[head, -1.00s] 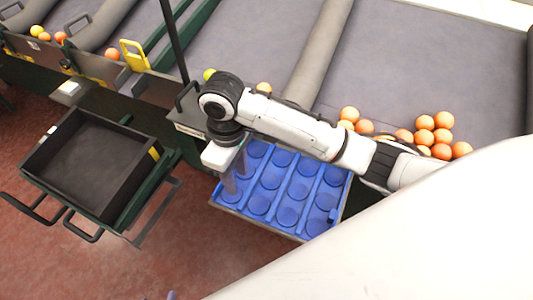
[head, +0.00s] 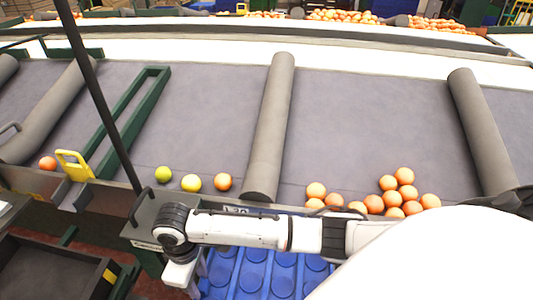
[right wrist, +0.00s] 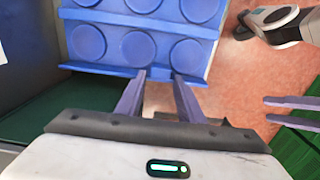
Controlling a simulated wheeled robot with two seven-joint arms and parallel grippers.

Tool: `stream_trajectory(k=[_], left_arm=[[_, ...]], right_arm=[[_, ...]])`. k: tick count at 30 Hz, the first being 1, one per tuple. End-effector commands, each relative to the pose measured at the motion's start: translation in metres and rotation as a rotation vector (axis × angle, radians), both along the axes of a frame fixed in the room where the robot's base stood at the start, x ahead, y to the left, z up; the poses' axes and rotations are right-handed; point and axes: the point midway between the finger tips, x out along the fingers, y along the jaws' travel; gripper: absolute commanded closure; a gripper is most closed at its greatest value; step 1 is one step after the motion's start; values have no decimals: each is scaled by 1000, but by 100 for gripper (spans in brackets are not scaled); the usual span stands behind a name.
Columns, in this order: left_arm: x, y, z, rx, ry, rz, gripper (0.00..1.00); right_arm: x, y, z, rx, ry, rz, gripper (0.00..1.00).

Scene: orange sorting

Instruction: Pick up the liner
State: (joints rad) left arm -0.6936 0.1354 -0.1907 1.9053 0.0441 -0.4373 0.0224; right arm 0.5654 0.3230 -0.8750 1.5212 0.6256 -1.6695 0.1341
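The liner (head: 254,276) is a blue tray with rows of round recesses. It lies below the conveyor edge in the head view, partly hidden by my right arm and cut by the bottom border. In the right wrist view the liner (right wrist: 140,48) fills the upper middle. My right gripper (right wrist: 160,74) has its two purple fingers apart, with the tips at the liner's near edge; I cannot tell whether they touch it. My left gripper (right wrist: 266,109) shows at the right wrist view's right edge, fingers apart and empty.
Several oranges (head: 390,183) lie on the grey conveyor (head: 370,120) behind the liner. A greenish-yellow fruit (head: 164,174) and others lie further left. A grey roller (head: 270,130) divides the belt. A black crate (head: 50,270) stands at lower left, near a dark pole (head: 97,95).

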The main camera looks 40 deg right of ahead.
Motion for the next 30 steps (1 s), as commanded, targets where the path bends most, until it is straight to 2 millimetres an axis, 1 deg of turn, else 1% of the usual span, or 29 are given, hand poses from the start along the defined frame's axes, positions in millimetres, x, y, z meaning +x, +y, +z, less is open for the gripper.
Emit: stream_trajectory(k=[3, 10, 11, 12, 16, 17, 26, 30], left_arm=[[5, 0, 4, -1, -11, -1, 53], [11, -1, 8, -1, -23, 0, 53], [10, -1, 8, -2, -23, -1, 53], [10, -1, 8, -1, -23, 0, 53], [10, -1, 7, -2, -22, -1, 53], [9, -1, 7, -2, -21, -1, 53], [5, 0, 5, -1, -13, 0, 53], [5, 0, 4, -1, -11, -1, 53]], right_arm=[[0, 0, -10, 0, 1, 0, 66], [0, 0, -12, 1, 0, 1, 66], [0, 0, -12, 1, 0, 1, 69], [0, 0, -12, 1, 0, 1, 76], [0, 0, -12, 1, 0, 1, 98], [0, 0, -11, 1, 0, 1, 100], [0, 0, -10, 1, -1, 1, 100], [1, 1, -4, 2, -2, 1, 100]])
